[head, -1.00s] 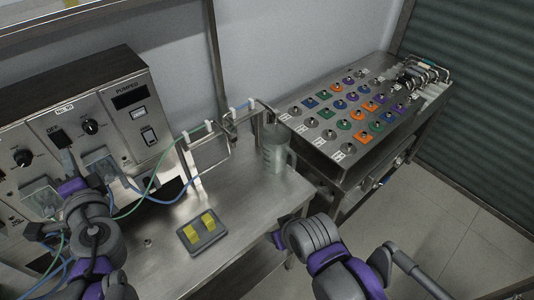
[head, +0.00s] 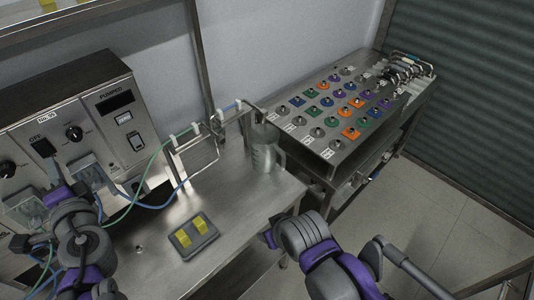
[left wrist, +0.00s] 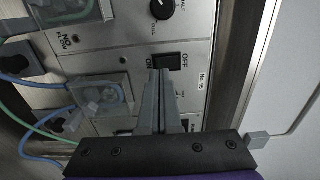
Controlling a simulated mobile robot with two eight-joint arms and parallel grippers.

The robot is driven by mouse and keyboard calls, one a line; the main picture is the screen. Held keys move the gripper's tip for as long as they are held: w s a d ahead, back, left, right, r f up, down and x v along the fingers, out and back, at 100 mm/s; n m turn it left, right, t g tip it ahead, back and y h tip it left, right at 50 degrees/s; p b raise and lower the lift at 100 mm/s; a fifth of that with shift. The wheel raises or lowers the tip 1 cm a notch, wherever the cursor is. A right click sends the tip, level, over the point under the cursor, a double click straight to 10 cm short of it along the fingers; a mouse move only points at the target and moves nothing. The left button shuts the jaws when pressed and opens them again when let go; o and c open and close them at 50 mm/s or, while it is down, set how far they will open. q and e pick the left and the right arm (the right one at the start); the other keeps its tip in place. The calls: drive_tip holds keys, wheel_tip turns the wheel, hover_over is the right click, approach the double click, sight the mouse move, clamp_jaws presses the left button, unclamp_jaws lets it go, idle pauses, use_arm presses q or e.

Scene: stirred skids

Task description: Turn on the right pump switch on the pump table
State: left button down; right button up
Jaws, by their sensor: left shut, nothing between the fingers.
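A black rocker switch (head: 43,148) sits on the left metal pump panel, under an OFF label. It shows in the left wrist view (left wrist: 167,61) between OFF and ON labels. My left gripper (left wrist: 158,74) is shut and empty, its fingertips at the switch's lower edge; I cannot tell if they touch. In the head view my left gripper (head: 54,168) is just below that switch.
A clear jug (head: 264,153) and a grey pedal with yellow pads (head: 193,236) stand on the metal table (head: 235,205). Tubes run from the pump heads below the switches. A dial (head: 74,133) is close by.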

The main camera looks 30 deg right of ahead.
use_arm(q)
drive_tip(key=shift+w, duration=0.1)
idle(0.6)
drive_tip(key=shift+w+a+f, duration=0.15)
drive_tip(key=shift+w, duration=0.3)
drive_tip(key=shift+w+a+f, duration=0.1)
drive_tip(key=shift+w, duration=0.3)
use_arm(e)
drive_tip(key=shift+w+r, duration=0.15)
drive_tip(key=shift+r, duration=0.1)
use_arm(q)
drive_tip(key=shift+s+r, duration=0.1)
use_arm(e)
drive_tip(key=shift+r, duration=0.2)
use_arm(q)
drive_tip(key=shift+p, duration=0.4)
use_arm(e)
drive_tip(key=shift+w+r, duration=0.2)
drive_tip(key=shift+w, duration=0.05)
drive_tip(key=shift+w+r, duration=0.2)
drive_tip(key=shift+r, duration=0.15)
use_arm(q)
drive_tip(key=shift+p, duration=0.35)
use_arm(e)
drive_tip(key=shift+r, duration=0.15)
